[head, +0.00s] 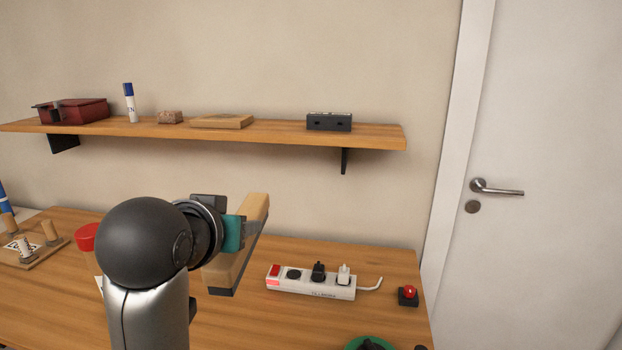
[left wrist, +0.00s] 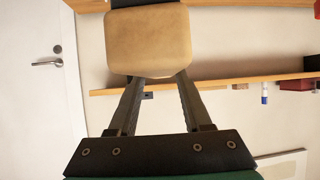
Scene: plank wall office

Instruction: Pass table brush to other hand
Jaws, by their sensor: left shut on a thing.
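The table brush, a tan wooden block (head: 256,222) with a dark strip along its edge, is in the air above the table in the head view. My left gripper (head: 236,236) is shut on it. In the left wrist view the tan block (left wrist: 148,40) sits across the ends of both fingers, with a dark part at the top edge. The fingertips are partly hidden behind the block. My right gripper is not in view.
A power strip (head: 312,283) and a red button (head: 408,295) stand on the wooden table (head: 225,325). A green round thing (head: 370,342) is cut off at the bottom edge. A wall shelf (head: 270,132) with several items hangs behind. A pegged board (head: 35,258) lies left.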

